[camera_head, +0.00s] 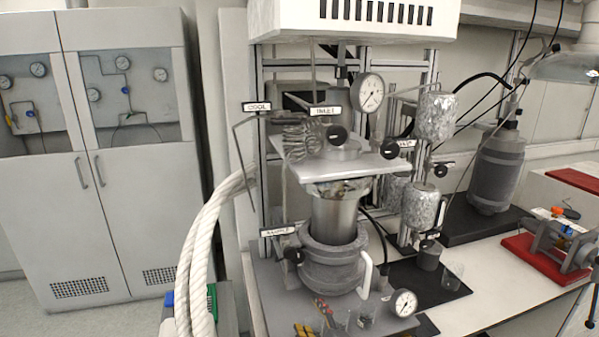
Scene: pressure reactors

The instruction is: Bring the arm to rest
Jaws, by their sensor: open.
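My arm and my gripper do not show in the head view. A pressure reactor stands on the bench in the middle, with a steel vessel (335,218) under a flat light plate (345,167). A grey collar (332,262) with a white handle (365,270) sits around the lower part of the vessel. Valve knobs with labels, one reading INLET (325,111), are around the head. A round pressure gauge (369,92) is above the plate.
Thick white hoses (205,240) curve down left of the reactor. A grey cabinet (110,190) stands at the left. Metal cylinders (435,115), a small gauge (403,303), beakers (452,277), a dark canister (496,170) and a red-based device (540,262) crowd the bench.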

